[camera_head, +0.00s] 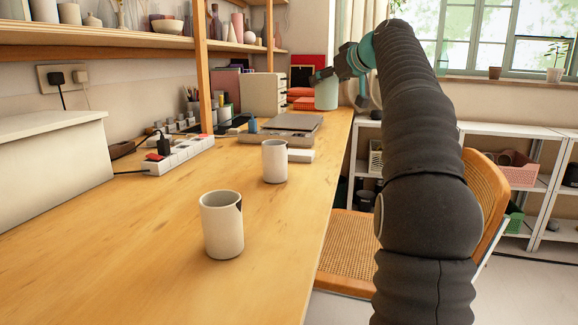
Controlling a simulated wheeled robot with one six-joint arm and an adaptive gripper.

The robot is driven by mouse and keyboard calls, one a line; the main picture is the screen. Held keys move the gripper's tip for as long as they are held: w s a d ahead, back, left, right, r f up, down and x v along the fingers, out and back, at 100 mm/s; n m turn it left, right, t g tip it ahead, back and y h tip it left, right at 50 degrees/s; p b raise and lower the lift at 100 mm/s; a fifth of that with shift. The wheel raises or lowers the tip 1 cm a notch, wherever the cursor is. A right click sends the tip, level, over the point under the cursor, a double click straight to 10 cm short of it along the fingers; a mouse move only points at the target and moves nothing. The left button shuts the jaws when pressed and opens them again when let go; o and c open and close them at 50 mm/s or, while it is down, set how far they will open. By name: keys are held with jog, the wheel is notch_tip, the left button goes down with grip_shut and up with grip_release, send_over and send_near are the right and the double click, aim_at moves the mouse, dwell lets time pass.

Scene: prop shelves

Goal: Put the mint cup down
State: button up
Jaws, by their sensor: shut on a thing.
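The mint cup (326,95) is pale green and upright, at the far right end of the wooden desk (170,240). My gripper (324,76) is at its upper part, shut on it. Whether the cup's base touches the desk or hangs just above it, I cannot tell. My dark, sleeved arm comes up the right side of the picture and bends left to the cup.
Two white cups, one nearer (222,228) and one farther (274,162), stand on the desk. A grey flat device (288,125), a power strip (180,155) and a drawer box (264,94) lie behind. A cane chair (345,250) stands right of the desk. The front desktop is mostly clear.

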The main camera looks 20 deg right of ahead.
aim_at(336, 87)
jog(key=shift+d+f, duration=0.25)
jog(key=shift+f, duration=0.3)
jog(key=shift+d+f, duration=0.2)
jog(key=shift+f, duration=0.3)
jog(key=shift+w+d+f+b, duration=0.1)
jog(key=shift+w+f+b, duration=0.05)
jog(key=shift+f+b, duration=0.25)
jog(key=shift+w+a+f+b, duration=0.45)
jog(key=shift+w+a+f, duration=0.9)
jog(key=shift+f, duration=0.4)
jog(key=shift+w+a+f+b, duration=0.5)
jog(key=shift+w+a+f, duration=0.6)
jog(key=shift+w+f, duration=0.55)
jog(key=shift+w+a+f+b, duration=0.45)
jog(key=shift+w+a+f, duration=0.8)
jog(key=shift+f, duration=0.6)
jog(key=shift+f, duration=0.2)
jog(key=o, duration=1.3)
jog(key=shift+c, duration=0.2)
jog(key=shift+r, duration=0.1)
